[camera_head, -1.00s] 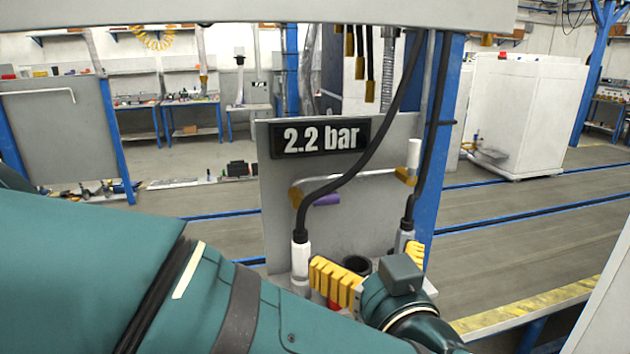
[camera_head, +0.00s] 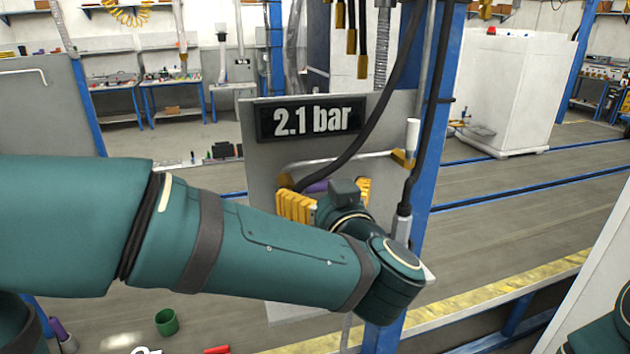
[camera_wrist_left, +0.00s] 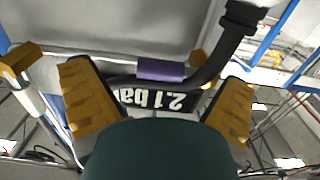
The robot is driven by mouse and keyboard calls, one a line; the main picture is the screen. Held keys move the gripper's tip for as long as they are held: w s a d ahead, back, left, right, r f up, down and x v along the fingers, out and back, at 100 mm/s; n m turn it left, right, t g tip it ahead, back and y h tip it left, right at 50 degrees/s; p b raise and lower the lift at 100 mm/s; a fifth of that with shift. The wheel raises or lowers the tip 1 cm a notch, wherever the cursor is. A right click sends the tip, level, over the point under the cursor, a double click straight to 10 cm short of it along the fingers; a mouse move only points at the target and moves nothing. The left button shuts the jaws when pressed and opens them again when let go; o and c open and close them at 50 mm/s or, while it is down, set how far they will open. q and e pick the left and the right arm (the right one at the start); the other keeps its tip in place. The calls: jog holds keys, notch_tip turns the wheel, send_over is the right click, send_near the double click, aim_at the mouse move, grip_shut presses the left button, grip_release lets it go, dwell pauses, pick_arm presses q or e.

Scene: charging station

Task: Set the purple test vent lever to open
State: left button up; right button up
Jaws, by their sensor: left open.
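The purple test vent lever (camera_head: 315,187) is a short purple cylinder low on the grey panel (camera_head: 262,165), partly hidden behind my left gripper in the head view. In the left wrist view the lever (camera_wrist_left: 161,70) lies crosswise ahead of the gripper, between the lines of its two fingers. My left gripper (camera_head: 328,198) is open in front of the panel, its yellow fingers spread on either side of the lever. Its fingers also show in the left wrist view (camera_wrist_left: 158,88); contact with the lever cannot be told. My right gripper is not in view.
A black display (camera_head: 312,121) above the lever reads 2.1 bar. A dark hose (camera_head: 375,125) crosses the panel close to the lever and left gripper. A white-tipped valve with a yellow part (camera_head: 404,157) stands right, beside a blue post (camera_head: 436,130).

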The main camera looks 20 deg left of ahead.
aim_at(320, 189)
pick_arm(q)
jog(key=shift+x, duration=1.85)
jog(key=c, duration=1.5)
